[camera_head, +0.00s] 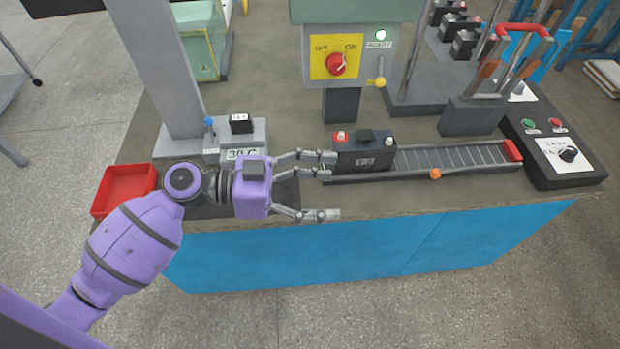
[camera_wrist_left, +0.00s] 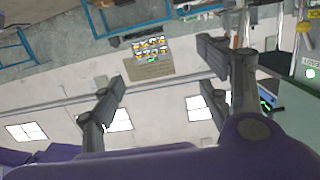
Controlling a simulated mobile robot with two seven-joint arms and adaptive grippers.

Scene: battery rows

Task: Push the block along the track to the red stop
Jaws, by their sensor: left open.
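The block (camera_head: 363,157) is a dark battery-like box with a red and a white terminal on top. It sits at the left end of the roller track (camera_head: 455,158) in the head view. The red stop (camera_head: 512,150) stands at the track's right end, with bare rollers between. My left gripper (camera_head: 327,187) is open and points right, just left of the block. Its upper finger is close to the block's left end; I cannot tell if they touch. Its lower finger is nearer the table's front edge.
A red tray (camera_head: 125,188) lies at the left. A press-like stand (camera_head: 240,137) is behind my gripper. An orange ball (camera_head: 435,174) shows at the track's front side. A dark control box (camera_head: 550,145) is right of the stop. A switch panel (camera_head: 350,60) stands behind.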

